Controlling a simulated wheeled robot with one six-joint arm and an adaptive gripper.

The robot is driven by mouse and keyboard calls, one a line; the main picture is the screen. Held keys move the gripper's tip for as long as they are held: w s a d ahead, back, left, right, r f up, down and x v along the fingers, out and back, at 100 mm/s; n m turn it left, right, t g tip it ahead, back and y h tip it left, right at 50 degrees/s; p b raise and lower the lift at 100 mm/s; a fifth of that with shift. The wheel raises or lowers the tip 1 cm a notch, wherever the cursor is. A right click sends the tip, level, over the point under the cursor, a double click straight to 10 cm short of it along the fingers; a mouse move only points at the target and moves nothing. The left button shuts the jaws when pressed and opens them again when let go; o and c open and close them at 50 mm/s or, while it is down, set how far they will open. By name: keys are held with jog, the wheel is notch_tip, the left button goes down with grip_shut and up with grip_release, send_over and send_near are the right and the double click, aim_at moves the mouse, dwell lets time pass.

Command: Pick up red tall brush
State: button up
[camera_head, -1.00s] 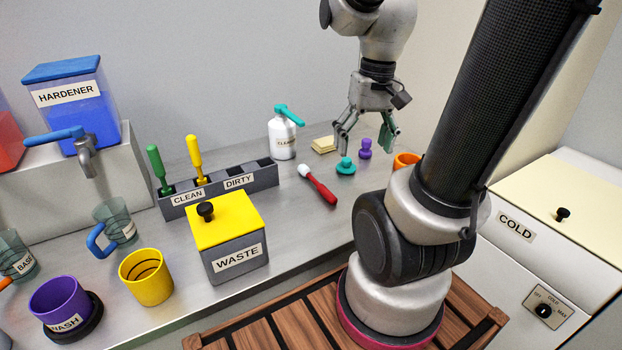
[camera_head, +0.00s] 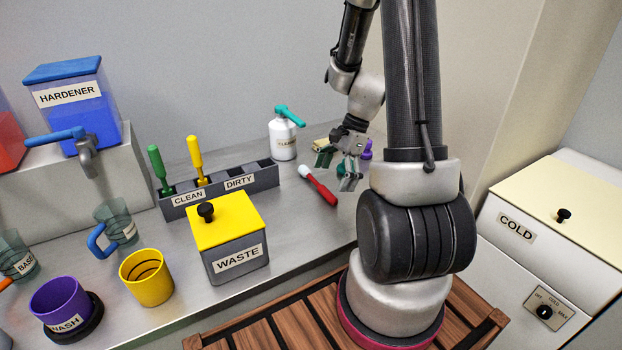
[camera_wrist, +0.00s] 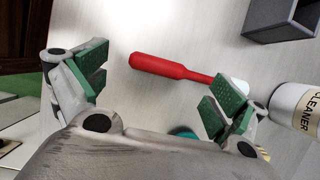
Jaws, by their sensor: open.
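The red brush (camera_head: 320,187) with a white tip lies on its side on the grey counter, in front of the cleaner bottle. In the wrist view the red brush (camera_wrist: 172,67) lies beyond and between my fingers, its white tip close past the right finger. My gripper (camera_head: 336,172) is open and empty, just right of the brush in the head view. In the wrist view my gripper (camera_wrist: 158,95) shows its green pads wide apart. The fingers do not visibly grip the brush.
The cleaner bottle (camera_head: 283,138) stands behind the brush. A grey brush holder (camera_head: 220,191) with green and yellow brushes is to the left. A yellow-lidded waste box (camera_head: 237,245) stands in front. A teal piece (camera_wrist: 185,132) and a purple piece (camera_head: 366,150) sit near my gripper.

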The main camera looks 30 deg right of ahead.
aim_at(327, 193)
jog(key=x, duration=0.4)
jog(key=shift+s+f, duration=0.1)
jog(key=shift+f, duration=0.15)
jog(key=shift+s, duration=0.1)
jog(key=c, duration=1)
jog(key=shift+o, duration=0.2)
